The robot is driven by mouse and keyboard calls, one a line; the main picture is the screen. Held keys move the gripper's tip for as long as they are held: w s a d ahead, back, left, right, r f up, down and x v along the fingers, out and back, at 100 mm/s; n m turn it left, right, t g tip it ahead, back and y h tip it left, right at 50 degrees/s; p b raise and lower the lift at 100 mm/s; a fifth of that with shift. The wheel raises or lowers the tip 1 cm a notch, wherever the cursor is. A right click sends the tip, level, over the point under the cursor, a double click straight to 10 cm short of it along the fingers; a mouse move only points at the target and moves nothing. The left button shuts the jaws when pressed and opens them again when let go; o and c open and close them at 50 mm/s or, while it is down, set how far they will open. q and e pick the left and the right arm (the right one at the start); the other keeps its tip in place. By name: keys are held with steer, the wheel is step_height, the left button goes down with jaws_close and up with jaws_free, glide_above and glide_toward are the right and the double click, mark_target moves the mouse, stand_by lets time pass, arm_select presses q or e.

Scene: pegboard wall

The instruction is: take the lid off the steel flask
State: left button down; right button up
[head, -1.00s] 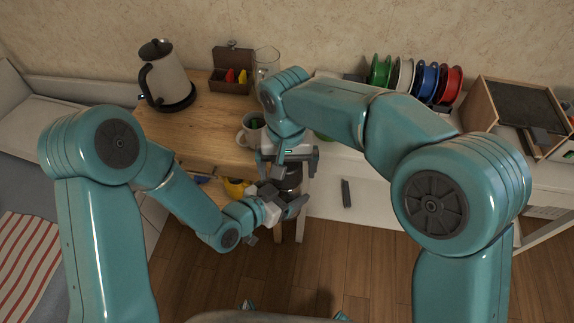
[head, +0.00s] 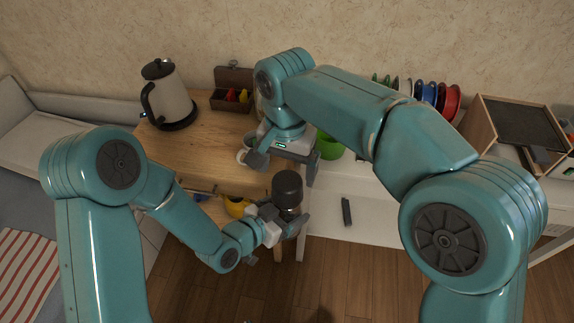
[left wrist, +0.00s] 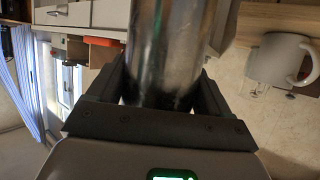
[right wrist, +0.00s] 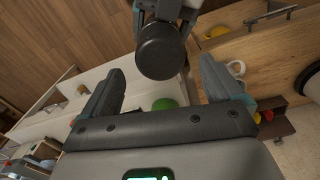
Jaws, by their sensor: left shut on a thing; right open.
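The steel flask (left wrist: 165,50) shows in the left wrist view as a shiny metal cylinder between the fingers of my left gripper, which is shut on its body. In the head view my left gripper (head: 284,226) holds it upright in front of the wooden cabinet. The black lid (head: 287,188) sits on top of the flask; it also shows in the right wrist view (right wrist: 162,50). My right gripper (head: 285,165) is open and empty, behind and above the lid. In the right wrist view the lid lies beyond the fingertips, apart from them.
A kettle (head: 168,97) and a box with coloured items (head: 232,92) stand on the wooden cabinet top (head: 190,150). A white mug (right wrist: 236,68) and green bowl (head: 328,148) are near my right gripper. Filament spools (head: 448,100) and a wooden box (head: 515,115) stand at the right.

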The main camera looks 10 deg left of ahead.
mark_target(287, 180)
steer(key=shift+r+m, duration=0.5)
steer(key=shift+m, duration=0.6)
steer(key=shift+f, duration=0.35)
step_height(287, 180, down, 7)
steer(key=shift+f, duration=0.1)
steer(key=c, duration=1)
steer(key=n, duration=0.6)
steer(key=shift+n, duration=0.3)
steer(key=shift+c, duration=0.2)
steer(key=o, duration=1.2)
steer(key=shift+c, duration=0.2)
